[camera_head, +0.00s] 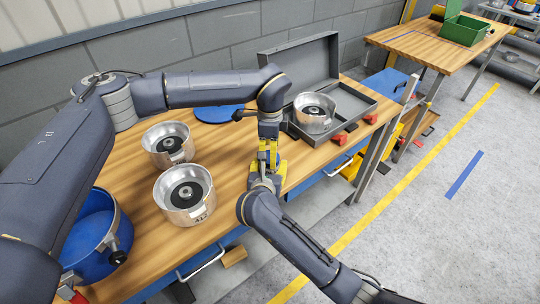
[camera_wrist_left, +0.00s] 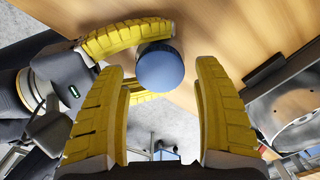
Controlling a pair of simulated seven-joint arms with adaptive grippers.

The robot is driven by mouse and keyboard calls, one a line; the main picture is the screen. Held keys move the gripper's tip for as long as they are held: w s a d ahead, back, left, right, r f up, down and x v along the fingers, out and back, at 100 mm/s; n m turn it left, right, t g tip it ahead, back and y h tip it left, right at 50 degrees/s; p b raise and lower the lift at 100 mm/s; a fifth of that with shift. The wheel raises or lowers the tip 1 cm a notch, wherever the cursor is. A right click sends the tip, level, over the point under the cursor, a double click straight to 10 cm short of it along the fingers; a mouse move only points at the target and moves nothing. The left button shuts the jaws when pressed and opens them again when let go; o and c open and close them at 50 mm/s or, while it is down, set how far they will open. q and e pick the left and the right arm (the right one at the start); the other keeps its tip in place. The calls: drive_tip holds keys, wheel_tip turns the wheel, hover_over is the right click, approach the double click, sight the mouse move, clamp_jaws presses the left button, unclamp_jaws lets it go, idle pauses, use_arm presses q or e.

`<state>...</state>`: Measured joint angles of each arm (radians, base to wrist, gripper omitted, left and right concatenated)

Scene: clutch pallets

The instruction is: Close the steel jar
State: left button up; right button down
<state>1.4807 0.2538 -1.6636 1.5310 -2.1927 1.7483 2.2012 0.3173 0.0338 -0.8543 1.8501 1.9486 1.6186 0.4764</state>
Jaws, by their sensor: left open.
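Two open steel jars stand on the wooden bench in the head view, one behind (camera_head: 160,157) and one in front (camera_head: 178,214); a third steel jar (camera_head: 314,124) stands in the grey case. Each has a dark round part inside. A blue disc (camera_head: 215,115) lies on the bench, partly behind my left arm. My left gripper (camera_head: 268,160) points down near the bench's front edge, close above my right gripper (camera_head: 264,182). In the left wrist view my left gripper's yellow fingers (camera_wrist_left: 162,105) are apart. My right gripper's fingers close around a small blue round piece (camera_wrist_left: 160,67).
A blue pot (camera_head: 72,252) stands at the bench's left end. The grey case (camera_head: 352,122) has its lid raised, with red latches in front. A second bench with a green box (camera_head: 462,32) is at the back right. A steel round thing (camera_wrist_left: 295,110) is at the wrist view's right.

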use_arm(q)
drive_tip(key=shift+r, duration=1.3)
drive_tip(key=shift+o, duration=0.4)
drive_tip(key=o, duration=0.5)
drive_tip(key=shift+o, duration=0.2)
drive_tip(key=shift+r, duration=0.1)
wheel_tip(320, 180, up, 12)
use_arm(e)
drive_tip(key=shift+f, duration=0.15)
drive_tip(key=shift+c, duration=1.5)
unclamp_jaws()
